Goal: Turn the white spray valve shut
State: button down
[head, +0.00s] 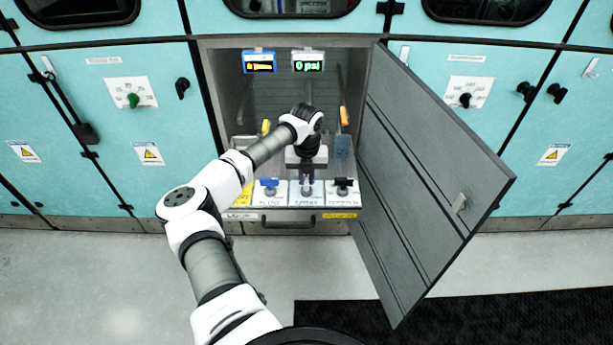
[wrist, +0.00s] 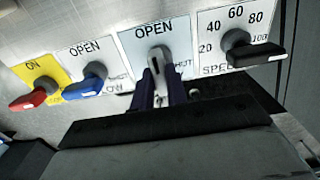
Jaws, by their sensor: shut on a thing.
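The white spray valve (wrist: 158,62) is a pale handle on a light-blue plate, the third from the left in the wrist view. Its plate reads OPEN at the top and SHUT at the right, partly covered. My gripper (wrist: 165,92) is shut on the handle, with a dark finger on each side. The handle lies roughly in line with the OPEN word; its exact angle is hard to tell. In the head view my gripper (head: 307,180) points down over the spray plate (head: 306,200) and hides most of the valve.
A blue valve (wrist: 88,80) and a red one (wrist: 36,98) sit to the left. A black speed knob (wrist: 255,52) is close on the right. The open cabinet door (head: 430,180) stands right of my arm. Two small displays (head: 308,61) hang at the back.

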jog(key=shift+m, duration=0.3)
jog(key=m+b, duration=0.3)
jog(key=shift+f, duration=0.15)
jog(key=m+b, duration=0.3)
jog(key=m, duration=0.2)
jog(key=shift+m, duration=0.4)
jog(key=m+b, duration=0.2)
jog(key=m, duration=0.2)
jog(key=shift+m+b, duration=0.9)
jog(key=shift+m, duration=1.3)
jog(key=shift+r, duration=0.2)
jog(key=c, duration=1.4)
grip_release()
